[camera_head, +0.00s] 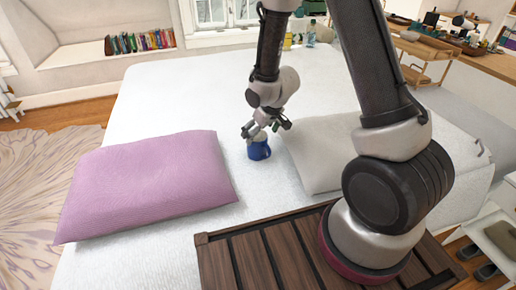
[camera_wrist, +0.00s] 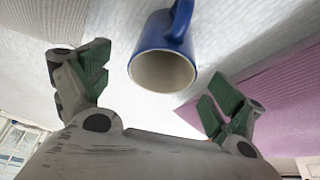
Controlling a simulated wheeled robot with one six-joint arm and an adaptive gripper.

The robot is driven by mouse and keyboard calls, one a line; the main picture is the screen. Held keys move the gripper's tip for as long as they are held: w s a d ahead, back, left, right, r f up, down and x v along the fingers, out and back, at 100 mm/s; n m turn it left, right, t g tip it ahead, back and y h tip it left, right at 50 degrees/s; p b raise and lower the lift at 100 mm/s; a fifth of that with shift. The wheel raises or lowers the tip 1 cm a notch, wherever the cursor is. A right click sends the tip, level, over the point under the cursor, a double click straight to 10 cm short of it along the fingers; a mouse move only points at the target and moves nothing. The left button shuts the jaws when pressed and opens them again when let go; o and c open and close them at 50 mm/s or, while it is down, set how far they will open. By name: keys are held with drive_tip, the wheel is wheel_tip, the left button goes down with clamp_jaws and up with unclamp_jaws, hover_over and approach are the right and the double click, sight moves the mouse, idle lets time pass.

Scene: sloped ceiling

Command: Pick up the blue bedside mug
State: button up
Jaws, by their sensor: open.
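The blue mug (camera_head: 259,148) stands on the white bed (camera_head: 160,97), between a purple pillow and a white pillow. In the wrist view the mug (camera_wrist: 162,62) shows its pale open mouth toward the camera and its handle at the upper right. My gripper (camera_head: 265,129) is just above the mug in the head view. In the wrist view my gripper (camera_wrist: 155,85) is open, with one green-padded finger on either side of the mug's mouth. The fingers look apart from the mug, and nothing is held.
The purple pillow (camera_head: 150,185) lies left of the mug and the white pillow (camera_head: 320,150) lies right, close to my gripper. A slatted wooden headboard (camera_head: 245,260) is at the near edge. The bed beyond the mug is mostly clear.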

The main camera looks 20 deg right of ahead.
sight(257, 152)
drive_tip(key=x, duration=0.6)
drive_tip(key=shift+s+f, duration=0.15)
drive_tip(key=shift+f, duration=0.25)
drive_tip(key=shift+r, duration=0.1)
drive_tip(key=c, duration=1.3)
